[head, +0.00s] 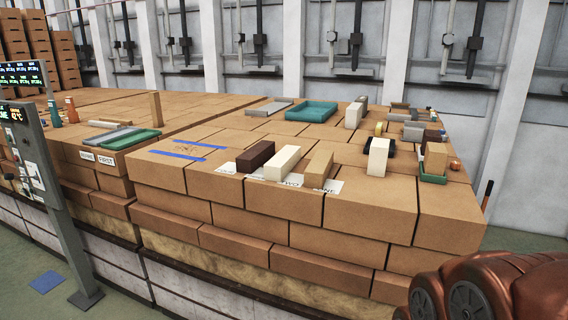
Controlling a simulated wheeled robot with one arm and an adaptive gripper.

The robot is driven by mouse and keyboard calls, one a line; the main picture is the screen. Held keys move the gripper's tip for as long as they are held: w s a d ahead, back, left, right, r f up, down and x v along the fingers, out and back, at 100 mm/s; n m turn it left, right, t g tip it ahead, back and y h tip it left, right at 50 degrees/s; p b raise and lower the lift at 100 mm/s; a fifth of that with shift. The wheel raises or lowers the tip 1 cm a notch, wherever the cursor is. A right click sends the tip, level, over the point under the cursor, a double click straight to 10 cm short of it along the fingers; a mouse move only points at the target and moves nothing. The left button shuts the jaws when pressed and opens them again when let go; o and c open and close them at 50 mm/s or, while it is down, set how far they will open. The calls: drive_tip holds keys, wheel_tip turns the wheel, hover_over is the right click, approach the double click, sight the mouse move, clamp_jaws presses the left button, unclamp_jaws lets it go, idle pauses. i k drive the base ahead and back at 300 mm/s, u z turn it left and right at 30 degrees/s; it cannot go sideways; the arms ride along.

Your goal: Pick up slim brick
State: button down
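Three long bricks lie side by side on white paper labels near the front edge of the block stack: a dark brown brick (256,156), a cream brick (283,162) and a tan brick (318,169). A white brick (378,157) stands upright to their right, with a pale brick (353,114) standing behind it. A thin tan brick (155,108) stands upright farther left. I cannot tell for sure which one is the slim brick. Part of my copper-coloured arm shows at the bottom right; my gripper is not in view.
The wide stack of brown blocks (370,208) serves as the work surface. A teal tray (312,111), a green tray (136,140) and several small items at the right occupy it. A grey display post (52,195) stands at the left. Blue tape (178,155) marks a clear patch.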

sight(276, 169)
drive_tip(key=z, duration=0.05)
drive_tip(key=k, duration=1.05)
drive_tip(key=u, duration=1.4)
drive_tip(key=i, duration=1.4)
drive_tip(key=u, duration=0.5)
drive_tip(key=i, duration=1.6)
drive_tip(key=z, duration=1.1)
drive_tip(key=i, duration=0.8)
drive_tip(key=z, duration=0.95)
